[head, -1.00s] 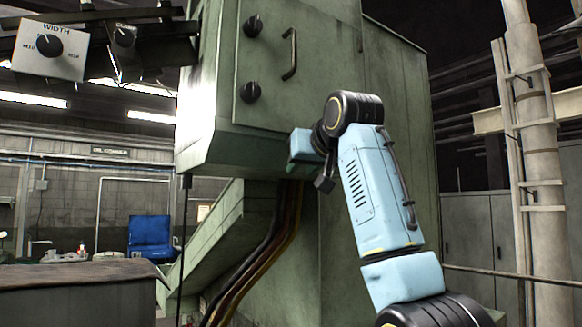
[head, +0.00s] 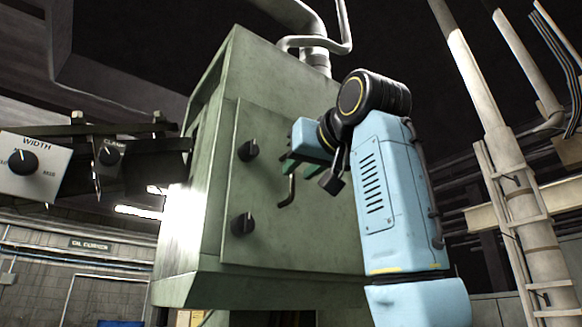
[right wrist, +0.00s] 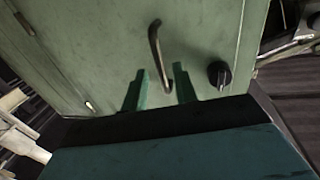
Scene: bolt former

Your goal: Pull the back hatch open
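The hatch (head: 259,205) is a flat green panel on the front of a large green machine, and it looks closed. It carries a dark bar handle (head: 290,190); its upper part is hidden behind my right gripper (head: 290,163). In the right wrist view the handle (right wrist: 157,45) runs down between the two green fingers of my right gripper (right wrist: 160,72). The fingers are apart, one on each side of the handle's lower part, and not closed on it. I cannot tell whether they touch it. My left gripper is not in view.
Two black knobs (head: 243,223) sit on the panel left of the handle. Control boxes marked WIDTH (head: 25,165) and CLAMP (head: 110,160) hang at the left. A pale pipe column with a ladder (head: 525,235) stands at the right.

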